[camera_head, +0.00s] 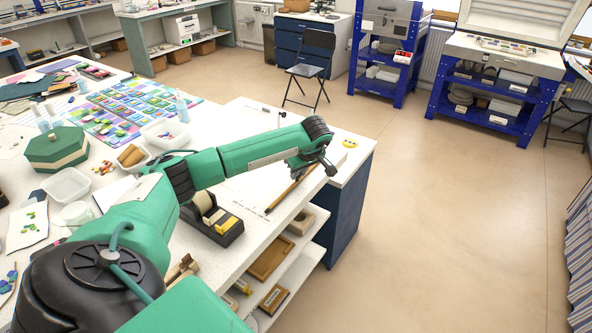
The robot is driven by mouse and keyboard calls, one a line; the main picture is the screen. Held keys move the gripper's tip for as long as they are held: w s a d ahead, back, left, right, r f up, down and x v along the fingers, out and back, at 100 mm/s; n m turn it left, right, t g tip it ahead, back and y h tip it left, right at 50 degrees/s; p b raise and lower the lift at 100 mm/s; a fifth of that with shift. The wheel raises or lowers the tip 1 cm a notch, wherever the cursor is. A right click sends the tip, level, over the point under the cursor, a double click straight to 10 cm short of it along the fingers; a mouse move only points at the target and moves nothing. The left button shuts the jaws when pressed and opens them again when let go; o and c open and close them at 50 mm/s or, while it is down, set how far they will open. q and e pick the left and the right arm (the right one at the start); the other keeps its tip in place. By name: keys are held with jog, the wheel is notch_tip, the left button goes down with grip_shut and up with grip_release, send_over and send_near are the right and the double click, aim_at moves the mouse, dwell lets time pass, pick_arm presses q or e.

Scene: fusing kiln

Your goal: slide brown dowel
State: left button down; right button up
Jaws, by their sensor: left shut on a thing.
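The brown dowel (290,189) is a thin rod lying along the right edge of the white worktable, slanting from lower left to upper right. My left arm reaches across the table from the lower left. My left gripper (319,164) is at the dowel's far upper-right end and is shut on it. The gripper's own body hides that end of the dowel and most of the grip. I cannot tell whether the dowel touches the table along its length. My right gripper is not in view.
A yellow round piece (350,143) lies near the table's far corner. Open shelves (290,262) with wooden trays sit below the table edge. Floor to the right is clear.

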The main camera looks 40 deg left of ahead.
pick_arm(q)
jog(key=c, duration=1.5)
grip_release()
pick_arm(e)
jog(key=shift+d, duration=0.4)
